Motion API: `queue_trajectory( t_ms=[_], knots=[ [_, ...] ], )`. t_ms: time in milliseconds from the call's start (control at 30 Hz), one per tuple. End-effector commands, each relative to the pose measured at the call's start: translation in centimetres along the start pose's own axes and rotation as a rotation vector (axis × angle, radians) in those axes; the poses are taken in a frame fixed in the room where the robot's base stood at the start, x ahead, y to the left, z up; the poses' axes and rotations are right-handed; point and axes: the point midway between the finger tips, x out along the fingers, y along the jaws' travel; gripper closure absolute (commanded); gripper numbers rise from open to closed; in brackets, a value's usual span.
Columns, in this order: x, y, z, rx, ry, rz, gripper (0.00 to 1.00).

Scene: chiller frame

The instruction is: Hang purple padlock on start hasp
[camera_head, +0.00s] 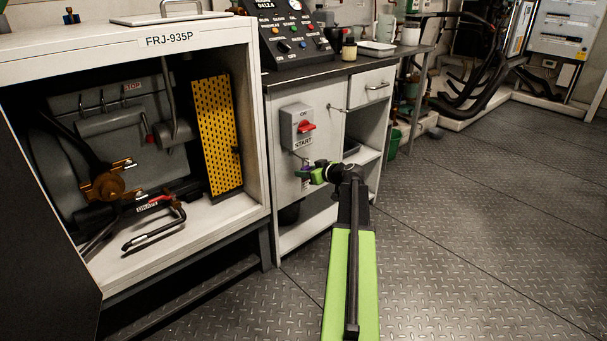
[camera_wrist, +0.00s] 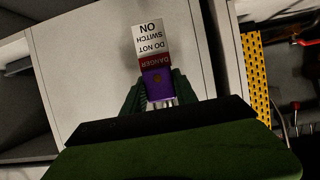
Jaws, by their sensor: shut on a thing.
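My gripper (camera_head: 318,173) is shut on the purple padlock (camera_wrist: 157,84), whose body sits between the green fingers in the wrist view. A tag (camera_wrist: 150,43) with red and white parts, reading "DANGER DO NOT SWITCH ON", appears upside down at the padlock. Thin metal bars show at the body's lower edge in that view. In the head view the padlock is small and partly hidden by the gripper. The grey START switch box (camera_head: 298,126) with a red knob (camera_head: 306,126) is on the cabinet front, just above the gripper. The hasp's detail is too small to tell.
A control panel (camera_head: 290,32) sits on the bench. A drawer (camera_head: 372,88) and open shelf are right of the switch. The floor (camera_head: 480,200) at right is clear.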

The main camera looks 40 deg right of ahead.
Motion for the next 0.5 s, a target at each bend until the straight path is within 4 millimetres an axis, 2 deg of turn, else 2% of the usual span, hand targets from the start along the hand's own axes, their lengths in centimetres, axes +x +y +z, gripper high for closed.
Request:
queue_trajectory(
  t_ms=[267, 300, 433, 500],
  knots=[
    [-0.03, 0.03, -0.01, 0.0, 0.0, 0.0, 1.0],
    [-0.03, 0.03, -0.01, 0.0, 0.0, 0.0, 0.6],
    [-0.04, 0.04, 0.0, 0.0, 0.0, 0.0, 0.43],
    [-0.04, 0.04, 0.0, 0.0, 0.0, 0.0, 0.4]
  ],
)
